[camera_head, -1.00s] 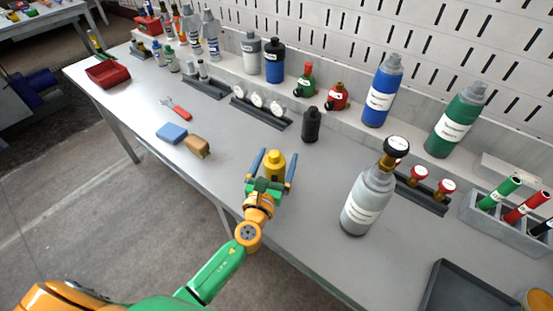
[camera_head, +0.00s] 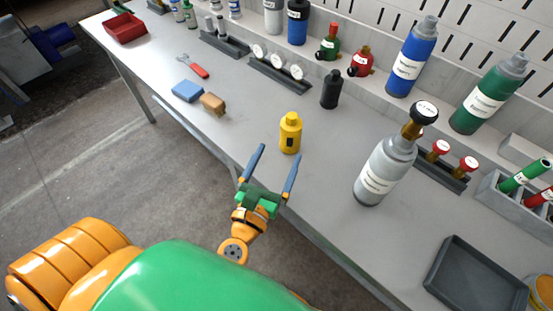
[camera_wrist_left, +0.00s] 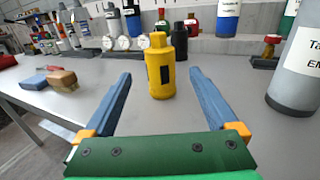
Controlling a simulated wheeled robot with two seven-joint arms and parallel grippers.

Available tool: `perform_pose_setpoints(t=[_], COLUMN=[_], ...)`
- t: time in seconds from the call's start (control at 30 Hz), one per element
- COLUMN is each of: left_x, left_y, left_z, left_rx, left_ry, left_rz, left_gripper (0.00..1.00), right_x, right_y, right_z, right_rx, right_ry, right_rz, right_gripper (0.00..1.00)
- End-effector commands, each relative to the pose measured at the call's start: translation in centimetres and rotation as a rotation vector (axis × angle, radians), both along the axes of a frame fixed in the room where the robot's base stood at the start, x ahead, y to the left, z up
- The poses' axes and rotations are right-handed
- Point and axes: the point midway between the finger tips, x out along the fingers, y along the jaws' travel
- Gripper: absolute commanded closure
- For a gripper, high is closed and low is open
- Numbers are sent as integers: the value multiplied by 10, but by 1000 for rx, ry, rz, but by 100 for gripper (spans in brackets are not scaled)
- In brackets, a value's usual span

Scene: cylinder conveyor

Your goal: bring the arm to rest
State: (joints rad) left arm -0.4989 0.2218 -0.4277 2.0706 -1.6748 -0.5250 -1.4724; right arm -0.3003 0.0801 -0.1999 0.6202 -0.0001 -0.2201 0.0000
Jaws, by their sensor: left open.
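My left gripper (camera_head: 273,169) is open and empty at the front edge of the workbench. Its two blue fingers are apart and point at a small yellow bottle (camera_head: 290,133) that stands upright on the bench, with a gap between them. In the left wrist view the yellow bottle (camera_wrist_left: 161,66) stands just beyond the fingertips, centred between them. My left arm, green and orange, comes in from the lower left. My right gripper is not in view.
A grey cylinder with a black gauge (camera_head: 384,168) stands right of the gripper. A black bottle (camera_head: 330,90) stands behind. A blue sponge (camera_head: 187,91) and a brown block (camera_head: 213,103) lie left. A dark tray (camera_head: 474,275) is at the lower right.

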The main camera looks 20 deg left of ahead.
Motion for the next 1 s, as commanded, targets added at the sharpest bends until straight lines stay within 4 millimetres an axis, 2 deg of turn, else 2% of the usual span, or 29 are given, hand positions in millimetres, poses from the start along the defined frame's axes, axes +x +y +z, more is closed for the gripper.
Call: perform_pose_setpoints(t=[0.37,0.43,0.47,0.53,0.6,0.7,0.83,1.0], left_x=[0,0,0,-6,-18,-42,-77,-122], left_y=[0,11,21,56,85,103,95,55], left_z=[0,0,-1,-10,-29,-61,-97,-121], left_rx=[-2,-92,-188,-536,-917,-1381,-1863,-2292], left_ry=[0,7,12,30,41,48,58,92], left_rz=[2,44,92,259,453,717,1054,1509], left_gripper=[8,8,8,8,8,8,8,8], right_x=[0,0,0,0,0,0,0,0], right_y=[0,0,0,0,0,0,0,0], right_z=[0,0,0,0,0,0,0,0], right_rx=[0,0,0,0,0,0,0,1], right_ry=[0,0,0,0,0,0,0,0], right_rz=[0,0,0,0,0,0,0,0], right_gripper=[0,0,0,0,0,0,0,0])
